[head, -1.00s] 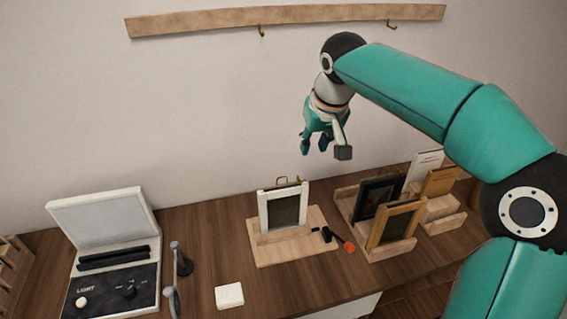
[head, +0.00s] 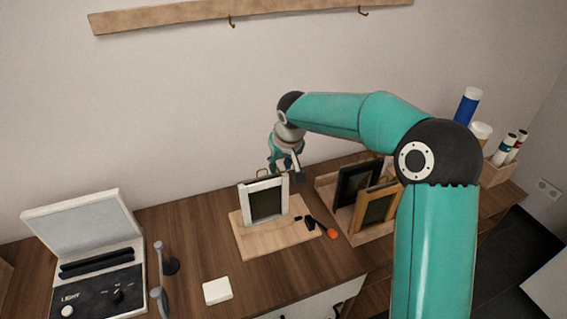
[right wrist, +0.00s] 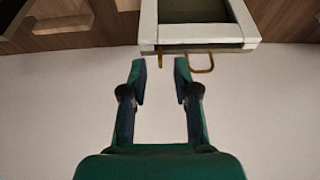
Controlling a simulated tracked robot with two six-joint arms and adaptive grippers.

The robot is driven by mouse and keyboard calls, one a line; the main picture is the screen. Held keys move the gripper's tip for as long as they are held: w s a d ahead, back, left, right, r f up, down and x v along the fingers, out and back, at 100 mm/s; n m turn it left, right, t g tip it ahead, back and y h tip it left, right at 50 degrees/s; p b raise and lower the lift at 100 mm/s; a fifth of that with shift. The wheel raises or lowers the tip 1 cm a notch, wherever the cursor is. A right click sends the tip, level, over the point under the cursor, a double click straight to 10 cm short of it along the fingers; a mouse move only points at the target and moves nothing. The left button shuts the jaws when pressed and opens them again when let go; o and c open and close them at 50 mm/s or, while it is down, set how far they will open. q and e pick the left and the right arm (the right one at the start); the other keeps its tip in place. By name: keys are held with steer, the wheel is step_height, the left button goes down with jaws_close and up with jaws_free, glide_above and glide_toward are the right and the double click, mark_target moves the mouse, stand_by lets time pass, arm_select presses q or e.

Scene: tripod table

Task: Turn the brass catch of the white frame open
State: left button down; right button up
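The white frame (head: 243,206) stands upright on a pale wooden stand (head: 250,240) on the table. Its top edge also shows in the right wrist view (right wrist: 200,32). The brass catch (right wrist: 200,64) shows there as a bent loop at that edge, right of my fingertips; in the head view it is a small piece (head: 262,173) at the frame's top. My right gripper (head: 285,170) is above and just behind the frame's top. Whether a finger touches the catch cannot be told. My left gripper is out of view.
A rack with brown frames (head: 374,209) stands further right. A light box (head: 100,285), a grey stand (head: 160,275) and a white block (head: 217,291) are at left and front.

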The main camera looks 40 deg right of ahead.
steer(key=shift+x, duration=0.9)
